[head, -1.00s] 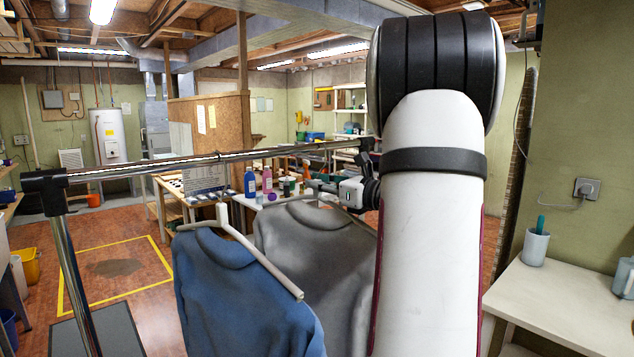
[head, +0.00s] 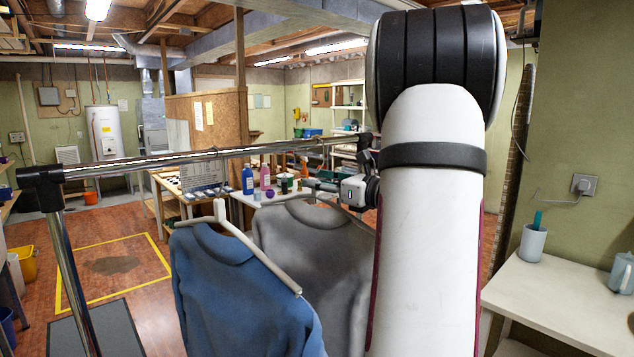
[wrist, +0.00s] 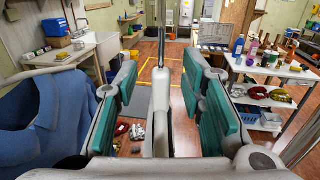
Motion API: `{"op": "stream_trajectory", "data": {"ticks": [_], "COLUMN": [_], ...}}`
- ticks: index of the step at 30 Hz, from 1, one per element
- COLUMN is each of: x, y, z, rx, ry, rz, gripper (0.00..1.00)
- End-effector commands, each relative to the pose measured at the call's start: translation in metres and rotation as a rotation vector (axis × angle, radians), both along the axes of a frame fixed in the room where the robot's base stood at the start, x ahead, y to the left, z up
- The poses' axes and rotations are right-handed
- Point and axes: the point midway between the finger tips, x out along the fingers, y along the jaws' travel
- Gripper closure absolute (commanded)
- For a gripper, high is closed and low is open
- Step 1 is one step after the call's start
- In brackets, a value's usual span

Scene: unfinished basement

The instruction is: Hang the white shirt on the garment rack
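The white shirt, greyish in this light (head: 305,245), hangs on a pale hanger behind the blue shirt in the head view; my arm covers its right side. My gripper (head: 318,186) is at the top of that hanger, just below the rail of the garment rack (head: 130,166). In the wrist view my gripper (wrist: 160,78) has its teal-padded fingers apart.
A blue shirt (head: 235,295) hangs on its own hanger at the left of the rack and also shows in the wrist view (wrist: 45,125). A table with bottles (wrist: 275,72) stands beyond. A side table with a cup (head: 533,243) is at right.

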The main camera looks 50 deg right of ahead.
Motion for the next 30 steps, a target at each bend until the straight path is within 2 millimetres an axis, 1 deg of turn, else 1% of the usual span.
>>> {"op": "stream_trajectory", "data": {"ticks": [9, 15, 21, 30], "x": [-0.062, -0.095, -0.110, -0.111], "y": [0.001, 0.002, 0.003, 0.004], "z": [0.001, 0.001, 0.001, 0.001], "rx": [0.000, -0.001, 0.000, -0.001], "ry": [-0.001, -0.001, -0.001, -0.001], "rz": [-0.005, -0.004, -0.002, -0.001], "gripper": [0.64, 0.64, 0.64, 0.64]}}
